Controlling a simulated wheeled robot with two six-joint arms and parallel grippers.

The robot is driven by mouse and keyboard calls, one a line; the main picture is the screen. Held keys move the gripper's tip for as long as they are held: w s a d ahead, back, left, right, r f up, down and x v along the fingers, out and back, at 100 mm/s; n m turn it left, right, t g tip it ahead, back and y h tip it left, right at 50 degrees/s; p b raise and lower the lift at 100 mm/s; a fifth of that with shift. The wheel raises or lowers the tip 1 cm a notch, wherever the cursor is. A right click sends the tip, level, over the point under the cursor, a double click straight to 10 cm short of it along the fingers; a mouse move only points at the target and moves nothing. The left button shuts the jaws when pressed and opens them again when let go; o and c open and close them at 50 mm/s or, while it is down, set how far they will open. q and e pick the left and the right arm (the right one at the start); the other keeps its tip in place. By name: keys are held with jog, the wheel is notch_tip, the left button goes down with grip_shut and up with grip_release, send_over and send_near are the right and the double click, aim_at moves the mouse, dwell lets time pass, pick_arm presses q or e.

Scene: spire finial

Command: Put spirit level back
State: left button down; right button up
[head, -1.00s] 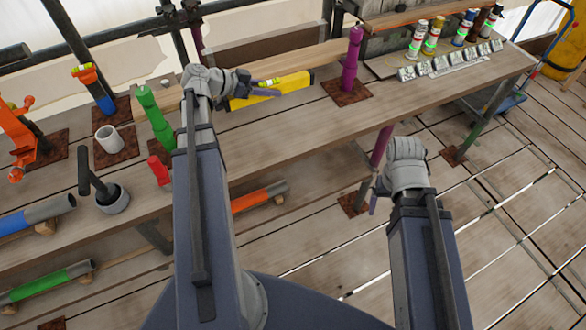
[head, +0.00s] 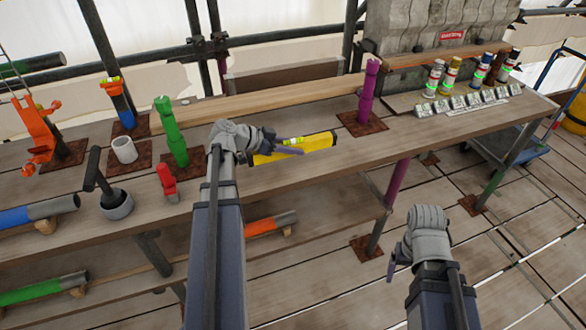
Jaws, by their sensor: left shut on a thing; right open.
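The yellow spirit level (head: 315,143) is at the bench top, in the middle of the head view. It lies lengthwise along the bench; I cannot tell whether it touches the wood. My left gripper (head: 288,146) is shut on the spirit level near its left half, and the wrist hides its left end. My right gripper (head: 391,266) is open and empty, low in front of the bench and over the plank floor.
A purple post (head: 368,92) stands on a rusty plate right of the level. A green post (head: 170,132), a white cup (head: 124,150) and a grey pot (head: 116,204) stand to the left. Several cans and small blocks sit at the bench's right end. Bench top before the level is clear.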

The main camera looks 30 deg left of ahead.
pick_arm(q)
jog(key=shift+f+b, duration=0.3)
jog(key=shift+f, duration=0.55)
pick_arm(e)
jog(key=shift+f, duration=0.85)
pick_arm(q)
jog(key=shift+f, duration=0.15)
pick_arm(e)
jog(key=shift+f, duration=0.1)
pick_arm(q)
notch_tip(320, 180, down, 3)
jog(key=b, duration=0.3)
jog(key=shift+f+b, duration=0.2)
jog(key=shift+b, duration=0.15)
pick_arm(e)
notch_tip(320, 180, down, 4)
jog(key=shift+r, duration=0.25)
pick_arm(q)
jog(key=shift+f, duration=0.2)
jog(key=c, duration=0.5)
grip_release()
pick_arm(e)
jog(key=shift+f, duration=0.1)
pick_arm(q)
jog(key=shift+r, duration=0.15)
